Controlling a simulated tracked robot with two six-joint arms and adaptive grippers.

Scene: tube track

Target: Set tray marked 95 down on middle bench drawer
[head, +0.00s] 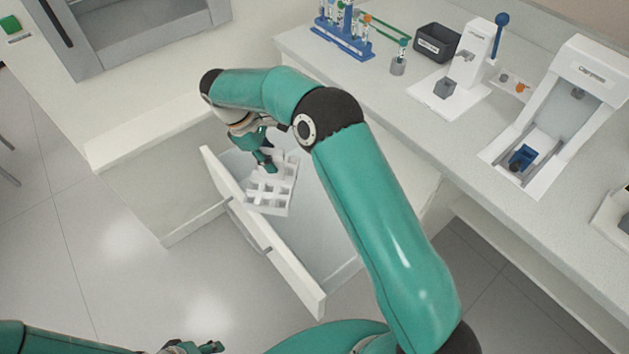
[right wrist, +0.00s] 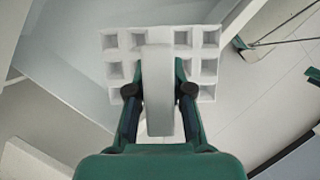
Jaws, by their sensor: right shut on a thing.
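The white tray (head: 268,196) has a grid of square compartments and shows no readable number. It is inside the outline of the open bench drawer (head: 270,236), close behind its front panel at the left end. I cannot tell whether it touches the drawer floor. My right gripper (head: 266,163) reaches down over the tray. In the right wrist view its fingers (right wrist: 158,95) are shut on the tray's upright white handle (right wrist: 157,80), and compartments of the tray (right wrist: 207,68) show on both sides. My left gripper (head: 195,347) is at the bottom edge, partly cut off.
The bench top (head: 440,130) carries a blue tube rack (head: 345,40), a black box (head: 437,41), a white device with a blue knob (head: 475,62) and a larger white device (head: 560,105). The drawer floor right of the tray looks bare. My right arm hides part of the drawer.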

